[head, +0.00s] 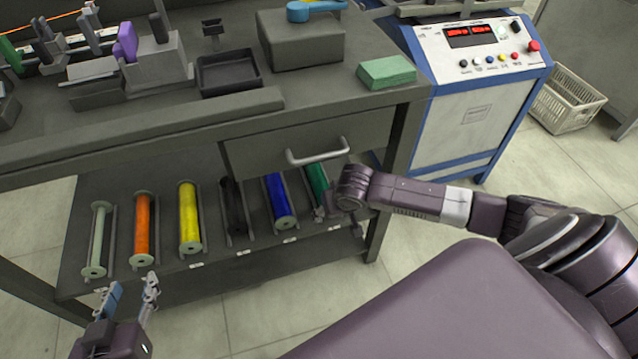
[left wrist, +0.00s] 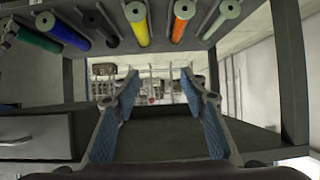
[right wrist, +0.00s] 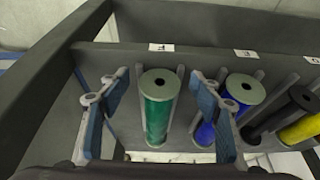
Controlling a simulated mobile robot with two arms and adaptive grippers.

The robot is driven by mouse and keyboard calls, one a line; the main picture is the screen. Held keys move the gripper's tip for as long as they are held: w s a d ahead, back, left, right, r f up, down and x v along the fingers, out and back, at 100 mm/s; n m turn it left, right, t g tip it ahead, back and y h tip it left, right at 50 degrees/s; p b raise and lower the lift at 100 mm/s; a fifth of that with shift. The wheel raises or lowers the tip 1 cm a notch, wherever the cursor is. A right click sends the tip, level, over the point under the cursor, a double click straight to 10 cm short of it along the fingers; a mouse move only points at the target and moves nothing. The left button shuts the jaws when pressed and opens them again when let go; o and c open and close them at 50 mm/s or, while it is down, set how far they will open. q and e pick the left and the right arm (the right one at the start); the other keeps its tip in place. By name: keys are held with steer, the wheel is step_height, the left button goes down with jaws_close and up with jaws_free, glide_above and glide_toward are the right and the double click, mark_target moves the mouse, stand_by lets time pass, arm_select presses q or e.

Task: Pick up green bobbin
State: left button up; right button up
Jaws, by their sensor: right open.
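The green bobbin (head: 316,178) lies in the rightmost slot of the row on the lower shelf (head: 110,279), partly hidden by my right gripper. In the right wrist view the green bobbin (right wrist: 157,112), with its pale end flange, shows between the spread blue-padded fingers of my right gripper (right wrist: 158,88), which is open; I cannot tell whether they touch it. In the head view the right gripper (head: 338,208) is at the bobbin's near end. My left gripper (head: 131,296) is open and empty in front of the shelf's left end; it also shows in the left wrist view (left wrist: 163,92).
Blue (head: 279,200), black (head: 235,207), yellow (head: 188,218), orange (head: 142,230) and pale (head: 98,240) bobbins lie in the other slots. A drawer (head: 300,140) with a handle hangs above the green bobbin. A table leg (head: 392,180) stands right of it.

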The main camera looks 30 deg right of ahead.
mark_target(319, 182)
steer(key=w, duration=0.1)
steer(key=w+b, duration=0.1)
steer(key=w, duration=0.1)
steer(key=shift+w+d+f, duration=0.1)
steer(key=shift+w+d, duration=0.2)
steer(key=shift+d, duration=0.1)
arm_select(q)
steer(key=w+d+r+t+h, duration=0.1)
steer(key=w+d+r+t, duration=0.1)
steer(key=r+t, duration=0.3)
steer(key=shift+w+r+h+b, duration=0.3)
steer(key=shift+w+r, duration=0.55)
steer(key=shift+r, duration=1.4)
arm_select(e)
steer(key=shift+f, duration=0.45)
arm_select(q)
steer(key=shift+d, duration=0.1)
arm_select(e)
steer(key=c, duration=1.4)
arm_select(q)
steer(key=shift+f, duration=0.15)
